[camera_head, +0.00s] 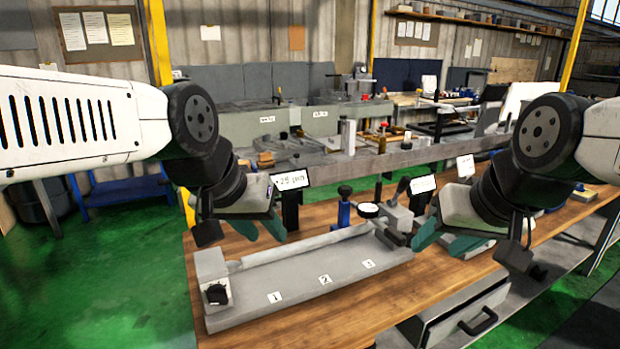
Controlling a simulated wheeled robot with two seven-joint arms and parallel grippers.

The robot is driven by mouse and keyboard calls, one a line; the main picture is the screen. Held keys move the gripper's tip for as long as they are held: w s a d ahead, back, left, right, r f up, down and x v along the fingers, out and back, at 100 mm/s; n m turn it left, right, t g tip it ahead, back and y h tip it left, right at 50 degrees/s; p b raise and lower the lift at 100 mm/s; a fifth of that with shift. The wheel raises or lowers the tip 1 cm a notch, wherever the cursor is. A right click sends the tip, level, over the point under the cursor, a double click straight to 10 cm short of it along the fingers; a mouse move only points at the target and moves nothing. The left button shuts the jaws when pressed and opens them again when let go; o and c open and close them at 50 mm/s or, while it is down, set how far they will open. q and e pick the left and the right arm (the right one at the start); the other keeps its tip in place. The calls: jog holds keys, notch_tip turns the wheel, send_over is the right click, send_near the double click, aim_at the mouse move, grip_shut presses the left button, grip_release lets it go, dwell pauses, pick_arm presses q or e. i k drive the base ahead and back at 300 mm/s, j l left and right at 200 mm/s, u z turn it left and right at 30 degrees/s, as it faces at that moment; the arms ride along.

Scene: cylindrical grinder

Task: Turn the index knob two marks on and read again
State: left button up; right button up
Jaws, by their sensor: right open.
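The index knob (217,294) is a small black knob on the front of a grey block at the left end of the grey grinder bed (318,279). A display (291,181) behind the bed seems to read "+25 µm". A round dial gauge (368,210) stands behind the bed's right part. My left gripper (259,227) is above the bed's back left edge, up and right of the knob, with its teal fingers apart and empty. My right gripper (446,240) is open and empty near the bed's right end.
A blue-based stand (344,211) with a black knob is beside the gauge. A second display (422,184) stands farther right. The wooden bench (355,315) is clear in front of the bed. A drawer (468,315) with a black handle is at the bench's front right.

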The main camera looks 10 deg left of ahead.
aim_at(216, 294)
jog(key=k+u, duration=0.1)
jog(key=u, duration=1)
jog(key=k+z, duration=0.2)
jog(key=z, duration=0.15)
jog(key=k+l+z, duration=0.1)
jog(key=k+z, duration=0.25)
jog(key=k+l+z, duration=0.1)
jog(key=z, duration=0.25)
